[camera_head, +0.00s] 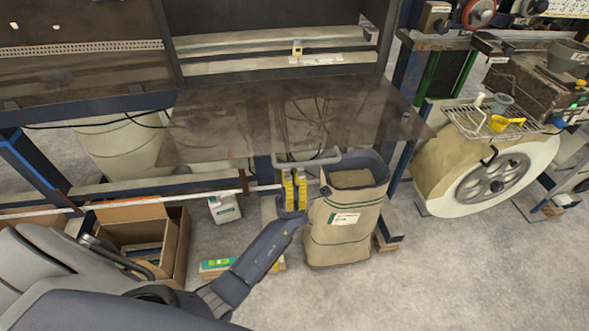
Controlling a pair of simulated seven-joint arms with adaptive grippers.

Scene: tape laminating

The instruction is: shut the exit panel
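The exit panel (250,115) is a smoky see-through sheet. It is swung out and lies roughly flat below the dark machine opening. A grey U-shaped handle (322,159) shows at its front edge. My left gripper (294,178) has yellow finger pads and points up just below the handle's left part. The two pads stand apart with a narrow gap, and I see nothing clearly held between them. Whether the fingertips touch the handle I cannot tell. My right gripper is not in view.
A tan bag-like bin (345,225) stands close to the right of my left gripper. A cardboard box (172,245) and a white container (224,207) are on the floor at left. A large roll (435,170) stands at right.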

